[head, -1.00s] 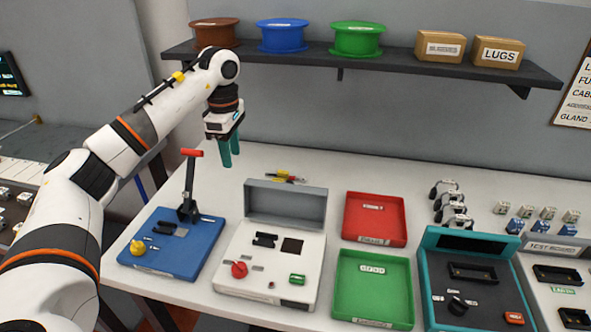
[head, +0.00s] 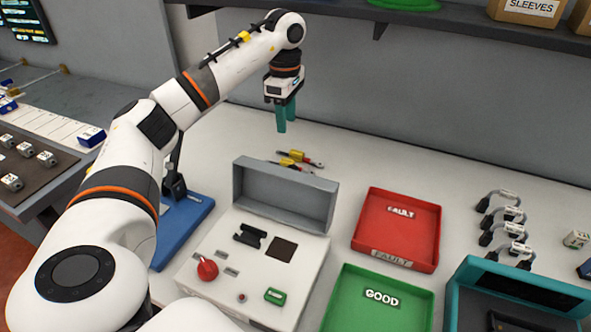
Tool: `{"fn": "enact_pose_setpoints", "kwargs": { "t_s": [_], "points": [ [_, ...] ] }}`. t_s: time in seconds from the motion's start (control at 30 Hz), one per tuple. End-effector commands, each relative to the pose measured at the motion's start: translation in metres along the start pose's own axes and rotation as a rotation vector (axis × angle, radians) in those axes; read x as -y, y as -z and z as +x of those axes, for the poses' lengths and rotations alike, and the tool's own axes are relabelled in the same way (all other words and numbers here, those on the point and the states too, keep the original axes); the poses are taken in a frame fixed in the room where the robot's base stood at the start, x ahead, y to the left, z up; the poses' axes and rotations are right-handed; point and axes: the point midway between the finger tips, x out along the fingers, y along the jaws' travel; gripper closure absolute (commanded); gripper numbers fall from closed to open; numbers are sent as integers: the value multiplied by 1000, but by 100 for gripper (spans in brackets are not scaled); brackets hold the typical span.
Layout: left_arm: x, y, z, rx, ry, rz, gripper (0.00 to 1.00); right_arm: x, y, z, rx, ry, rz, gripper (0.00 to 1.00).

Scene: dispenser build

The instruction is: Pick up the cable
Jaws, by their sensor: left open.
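Several short grey looped leads with dark ends (head: 505,215) stand in a row on the white bench at the right of the head view. They look like cables, but I cannot tell which one is the task's cable. Thin rods or wires with brass-coloured ends (head: 62,70) lie on the side bench at the far left. My left gripper (head: 286,120) hangs with teal fingers pointing down, open and empty, above the back of the bench. It is well to the left of the looped leads and touches nothing. My right gripper is not in view.
A grey-lidded white unit (head: 305,258), a red FAULT tray (head: 428,232), a green GOOD tray (head: 335,310) and a teal station (head: 470,275) fill the front. A dark shelf (head: 420,22) overhangs the back.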

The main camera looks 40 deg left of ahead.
Motion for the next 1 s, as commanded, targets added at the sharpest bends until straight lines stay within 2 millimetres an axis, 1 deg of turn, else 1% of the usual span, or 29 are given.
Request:
{"fn": "enact_pose_setpoints", "kwargs": {
  "t_s": [0.03,0.13,0.23,0.43,0.53,0.7,0.9,1.0],
  "points": [
    [0,0,8,0,0,0,58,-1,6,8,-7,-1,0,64],
    [0,0,16,1,-1,0,58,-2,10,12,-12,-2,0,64],
    [0,-1,29,2,-4,0,58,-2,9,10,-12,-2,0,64],
    [-1,-1,64,2,-5,1,58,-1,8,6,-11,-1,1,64],
    [0,0,74,1,-3,1,58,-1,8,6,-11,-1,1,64],
    [1,-2,85,1,-3,0,58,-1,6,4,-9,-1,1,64],
    [3,-6,115,1,-4,0,58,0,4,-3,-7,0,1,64],
    [4,-6,126,1,-2,0,58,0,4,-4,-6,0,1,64]
  ]
}}
